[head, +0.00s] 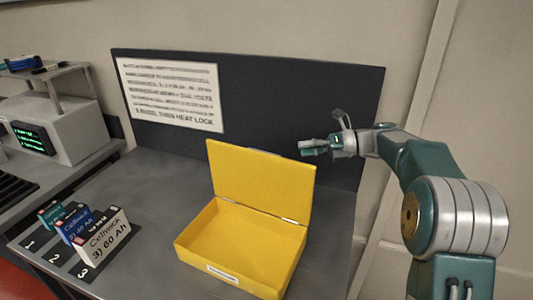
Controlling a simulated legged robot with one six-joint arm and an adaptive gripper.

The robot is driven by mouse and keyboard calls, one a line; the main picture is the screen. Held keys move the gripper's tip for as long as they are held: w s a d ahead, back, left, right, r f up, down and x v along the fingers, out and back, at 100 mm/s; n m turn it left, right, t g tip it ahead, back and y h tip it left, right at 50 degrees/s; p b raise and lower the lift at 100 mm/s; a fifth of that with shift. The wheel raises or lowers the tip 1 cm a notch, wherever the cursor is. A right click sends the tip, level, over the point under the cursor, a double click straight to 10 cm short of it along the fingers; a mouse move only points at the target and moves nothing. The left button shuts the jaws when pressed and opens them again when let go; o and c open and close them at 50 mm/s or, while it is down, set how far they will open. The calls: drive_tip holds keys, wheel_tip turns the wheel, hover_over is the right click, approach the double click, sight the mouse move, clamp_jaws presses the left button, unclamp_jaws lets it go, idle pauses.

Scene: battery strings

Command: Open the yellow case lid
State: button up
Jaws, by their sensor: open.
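The yellow case (241,249) sits on the grey table, and its inside looks empty. Its lid (262,183) stands raised at the back, leaning slightly backward on the hinges. A white label is on the case's front wall. My gripper (308,147) is to the upper right of the lid, close to its top right corner in the picture. It is open and holds nothing that I can see. Whether it touches the lid's edge I cannot tell.
Several battery cells (101,236) stand in numbered slots at the left. A dark panel (270,103) with a printed sign (171,94) rises behind the table. A grey device with a green screen (34,138) stands at the far left. The table between cells and case is clear.

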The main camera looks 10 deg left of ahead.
sight(261, 178)
drive_tip(key=x, duration=1.1)
drive_tip(key=shift+a+f, duration=0.1)
drive_tip(key=shift+a, duration=0.05)
drive_tip(key=shift+c, duration=0.3)
clamp_jaws()
